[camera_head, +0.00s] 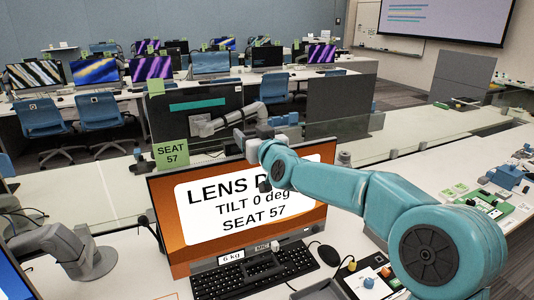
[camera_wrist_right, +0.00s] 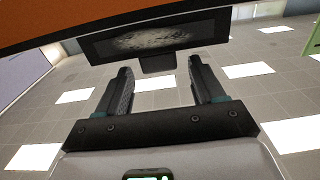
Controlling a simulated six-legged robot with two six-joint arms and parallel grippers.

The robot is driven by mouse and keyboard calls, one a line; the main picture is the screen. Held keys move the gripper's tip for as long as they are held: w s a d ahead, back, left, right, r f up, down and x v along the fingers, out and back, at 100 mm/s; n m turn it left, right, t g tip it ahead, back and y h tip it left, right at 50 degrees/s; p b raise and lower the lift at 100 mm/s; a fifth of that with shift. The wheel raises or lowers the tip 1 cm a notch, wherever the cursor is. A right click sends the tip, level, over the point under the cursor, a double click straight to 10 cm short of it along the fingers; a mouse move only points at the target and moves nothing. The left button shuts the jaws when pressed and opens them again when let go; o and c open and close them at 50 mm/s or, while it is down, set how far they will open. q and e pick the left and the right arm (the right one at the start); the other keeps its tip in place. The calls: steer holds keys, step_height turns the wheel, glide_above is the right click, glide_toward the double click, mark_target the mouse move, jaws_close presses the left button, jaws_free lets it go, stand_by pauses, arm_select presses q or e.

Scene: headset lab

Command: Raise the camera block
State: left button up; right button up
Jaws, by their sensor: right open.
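The monitor (camera_head: 285,205) has an orange screen reading "TILT 0 deg" and "SEAT 57". A dark bar with a short tab (camera_wrist_right: 158,42), likely the camera block, is beside the monitor's edge in the right wrist view. My right gripper (camera_wrist_right: 158,92) is open there, its two fingers apart; the tab is just beyond the space between them, and nothing is held. In the head view my right gripper (camera_head: 252,160) is at the monitor's top edge, its fingers small and unclear. It may hide the block there. My left gripper is not in view.
A keyboard (camera_head: 255,276) and a mouse (camera_head: 322,252) are in front of the monitor. A green "SEAT 57" sign (camera_head: 170,154) stands at its left corner. A grey desk arm (camera_head: 75,250) stands at lower left. Another dark screen (camera_head: 175,112) stands behind.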

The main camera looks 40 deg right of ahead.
steer(key=b+v, duration=0.1)
steer(key=v, duration=1.1)
steer(key=shift+b, duration=0.4)
steer(key=shift+f, duration=0.1)
